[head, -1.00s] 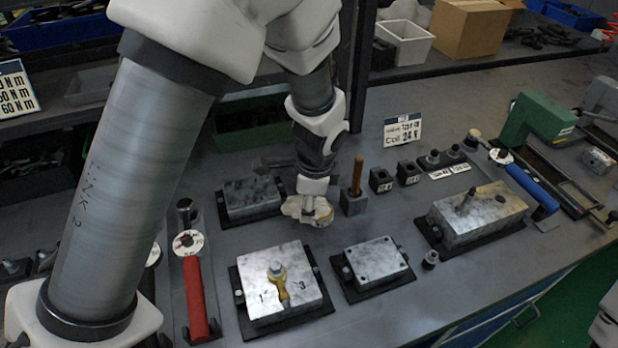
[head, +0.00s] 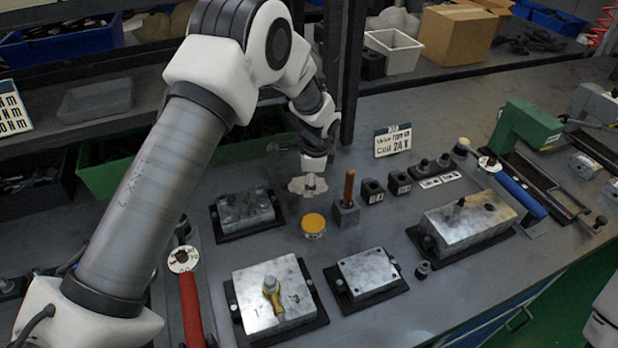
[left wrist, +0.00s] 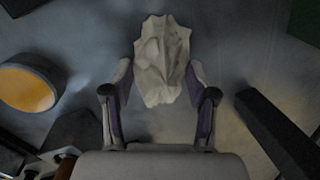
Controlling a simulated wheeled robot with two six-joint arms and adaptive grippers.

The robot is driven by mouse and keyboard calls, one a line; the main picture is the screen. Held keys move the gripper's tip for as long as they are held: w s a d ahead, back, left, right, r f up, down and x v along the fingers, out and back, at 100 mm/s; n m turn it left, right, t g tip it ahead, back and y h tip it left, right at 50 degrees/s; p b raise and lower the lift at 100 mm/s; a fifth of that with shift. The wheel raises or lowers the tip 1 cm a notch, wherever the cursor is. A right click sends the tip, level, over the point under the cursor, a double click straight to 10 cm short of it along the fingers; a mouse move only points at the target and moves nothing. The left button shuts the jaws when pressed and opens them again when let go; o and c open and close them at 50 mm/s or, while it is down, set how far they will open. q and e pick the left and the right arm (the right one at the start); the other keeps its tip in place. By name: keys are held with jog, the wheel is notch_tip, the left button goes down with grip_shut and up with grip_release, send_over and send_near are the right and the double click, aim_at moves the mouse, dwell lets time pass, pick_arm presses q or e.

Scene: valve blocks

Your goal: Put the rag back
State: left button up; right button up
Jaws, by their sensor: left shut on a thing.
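The rag (head: 300,186) is a crumpled pale grey-beige cloth at the back of the bench, behind an orange-topped round tin (head: 313,225). My left gripper (head: 310,182) points down at it. In the left wrist view the rag (left wrist: 162,58) bunches between the two fingers of the left gripper (left wrist: 160,100), which is shut on it. I cannot tell whether the rag touches the bench. The tin (left wrist: 28,88) shows at the left of the wrist view. My right gripper is not in view.
A block with an upright brown rod (head: 347,205) stands just right of the rag. A valve block (head: 245,208) lies to the left. More blocks (head: 275,295) (head: 368,273) lie in front. A dark post (head: 352,70) rises behind. Some bench around the tin is bare.

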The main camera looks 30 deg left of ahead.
pick_arm(q)
jog(key=shift+f, duration=0.15)
jog(key=o, duration=1.2)
jog(key=r, duration=0.4)
jog(key=d+r, duration=0.1)
jog(key=r, duration=0.3)
jog(key=s+d+r, duration=0.1)
jog(key=r, duration=0.3)
jog(key=shift+r, duration=0.1)
